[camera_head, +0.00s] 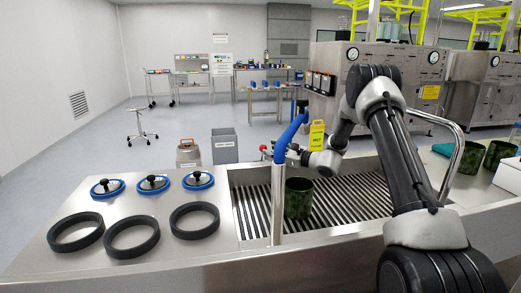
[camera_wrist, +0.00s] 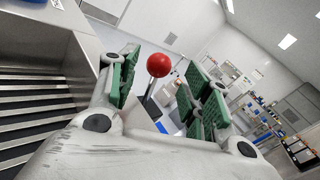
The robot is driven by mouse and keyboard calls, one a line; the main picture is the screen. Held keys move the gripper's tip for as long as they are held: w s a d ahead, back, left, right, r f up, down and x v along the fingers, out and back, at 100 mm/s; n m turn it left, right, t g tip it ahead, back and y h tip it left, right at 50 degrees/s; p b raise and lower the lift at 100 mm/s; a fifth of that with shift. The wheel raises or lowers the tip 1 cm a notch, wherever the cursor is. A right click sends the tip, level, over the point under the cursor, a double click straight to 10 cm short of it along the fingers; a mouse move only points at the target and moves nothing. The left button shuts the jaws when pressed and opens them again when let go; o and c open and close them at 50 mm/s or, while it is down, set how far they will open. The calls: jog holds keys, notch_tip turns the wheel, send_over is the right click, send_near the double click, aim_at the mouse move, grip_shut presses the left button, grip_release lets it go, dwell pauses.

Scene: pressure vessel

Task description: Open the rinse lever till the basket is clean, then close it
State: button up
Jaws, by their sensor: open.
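The rinse lever ends in a red ball knob (camera_wrist: 159,65) on a dark rod, seen in the wrist view between the green-padded fingers of my gripper (camera_wrist: 166,82). The fingers are apart on either side of the knob in that picture; I cannot tell how deep the knob sits between them. In the head view, the red knob (camera_head: 264,148) is small, at the sink's far edge, left of my gripper (camera_head: 276,151). A mottled dark green basket (camera_head: 298,199) stands upright on the sink's slatted grate, partly behind the metal post (camera_head: 278,205).
Black rings (camera_head: 132,237) and blue-rimmed lids (camera_head: 153,183) lie on the left counter. More green baskets (camera_head: 498,151) stand at right. The grate (camera_head: 350,200) right of the basket is clear.

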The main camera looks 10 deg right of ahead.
aim_at(263, 148)
jog(key=x, duration=0.5)
jog(key=shift+c, duration=0.5)
grip_shut()
